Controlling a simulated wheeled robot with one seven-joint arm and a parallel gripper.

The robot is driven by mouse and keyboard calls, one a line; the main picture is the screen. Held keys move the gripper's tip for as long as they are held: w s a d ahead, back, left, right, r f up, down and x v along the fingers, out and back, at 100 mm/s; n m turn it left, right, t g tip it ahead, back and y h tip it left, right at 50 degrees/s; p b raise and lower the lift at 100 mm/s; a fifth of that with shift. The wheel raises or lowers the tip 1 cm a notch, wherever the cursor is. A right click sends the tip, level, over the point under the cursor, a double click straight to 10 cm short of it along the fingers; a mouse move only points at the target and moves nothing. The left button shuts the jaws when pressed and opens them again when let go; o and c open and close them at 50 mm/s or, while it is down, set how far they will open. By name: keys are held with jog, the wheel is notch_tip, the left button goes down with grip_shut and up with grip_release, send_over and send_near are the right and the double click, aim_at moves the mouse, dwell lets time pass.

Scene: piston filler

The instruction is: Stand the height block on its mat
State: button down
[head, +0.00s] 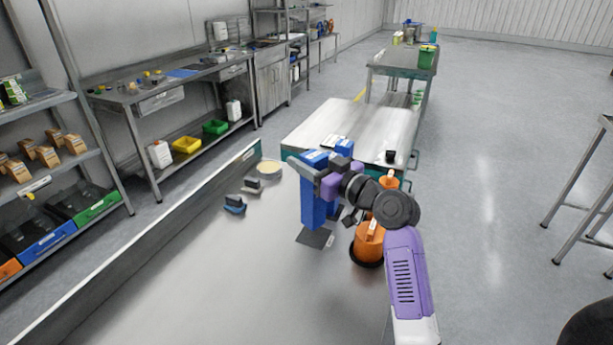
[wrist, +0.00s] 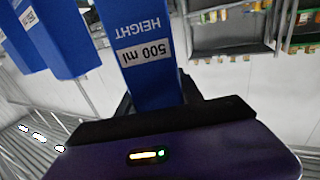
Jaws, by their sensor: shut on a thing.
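The height block (head: 313,208) is a tall blue block held roughly upright in my gripper (head: 318,178). In the wrist view the block (wrist: 152,55) shows a label reading "HEIGHT 500 ml", upside down in the picture. My gripper (wrist: 165,105) is shut on it. A dark flat mat (head: 316,239) lies on the grey table just below the block's lower end. I cannot tell whether the block touches the mat or hangs slightly above it. My arm hides part of the block's right side.
Other blue blocks (head: 343,147) stand behind my gripper and show in the wrist view (wrist: 62,40). An orange cylinder (head: 369,245) stands close to the mat's right. Small blue-and-dark pieces (head: 234,205) and a round cream dish (head: 269,168) lie left. The front table area is clear.

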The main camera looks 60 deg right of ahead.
jog(key=shift+f, duration=2.1)
jog(key=shift+f+b, duration=0.2)
jog(key=shift+b, duration=0.15)
jog(key=c, duration=0.8)
grip_release()
jog(key=shift+o, duration=0.2)
jog(key=shift+r, duration=0.15)
jog(key=b+v, duration=0.2)
jog(key=v, duration=1)
jog(key=shift+b, duration=0.3)
